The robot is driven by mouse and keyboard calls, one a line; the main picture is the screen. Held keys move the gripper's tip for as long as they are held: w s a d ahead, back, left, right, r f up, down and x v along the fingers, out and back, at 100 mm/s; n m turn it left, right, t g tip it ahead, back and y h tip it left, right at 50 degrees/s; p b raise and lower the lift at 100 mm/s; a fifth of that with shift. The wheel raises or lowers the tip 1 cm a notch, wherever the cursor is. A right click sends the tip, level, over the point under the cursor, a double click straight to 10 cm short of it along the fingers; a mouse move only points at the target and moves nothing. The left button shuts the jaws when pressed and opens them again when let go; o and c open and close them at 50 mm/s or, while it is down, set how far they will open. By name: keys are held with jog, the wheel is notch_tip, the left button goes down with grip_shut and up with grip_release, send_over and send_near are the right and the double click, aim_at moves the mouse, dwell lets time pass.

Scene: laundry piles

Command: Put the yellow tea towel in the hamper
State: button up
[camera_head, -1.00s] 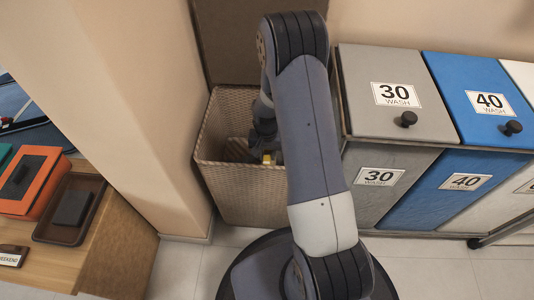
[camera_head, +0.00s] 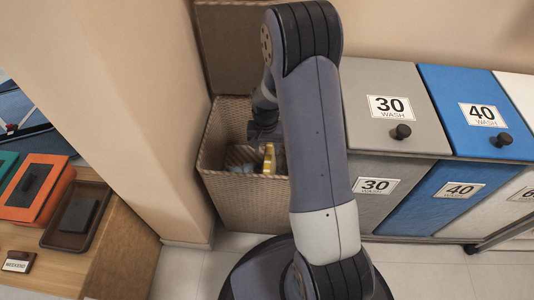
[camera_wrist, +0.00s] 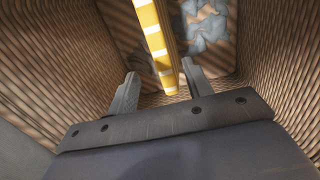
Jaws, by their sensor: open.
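The hamper (camera_head: 245,203) is a woven basket beside the wall, its lid (camera_head: 233,50) raised behind it. The yellow tea towel (camera_head: 268,158), with white stripes, is a narrow folded strip inside the hamper. In the wrist view, the towel (camera_wrist: 157,40) reaches down from the top edge to near the right fingertip. I cannot tell whether it touches that finger. My gripper (camera_wrist: 158,76) is open, with its fingers apart inside the hamper's walls (camera_wrist: 265,70). In the head view, my gripper (camera_head: 264,132) is partly hidden by my arm.
A grey-blue patterned cloth (camera_wrist: 205,22) lies at the hamper's bottom. Grey (camera_head: 393,95) and blue (camera_head: 470,90) wash bins stand at right. A wooden table (camera_head: 120,243) with a dark tray (camera_head: 62,236) is at left. A wall corner stands between table and hamper.

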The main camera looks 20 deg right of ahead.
jog(key=shift+r+p, duration=0.4)
jog(key=shift+r, duration=1.55)
jog(key=shift+c, duration=0.6)
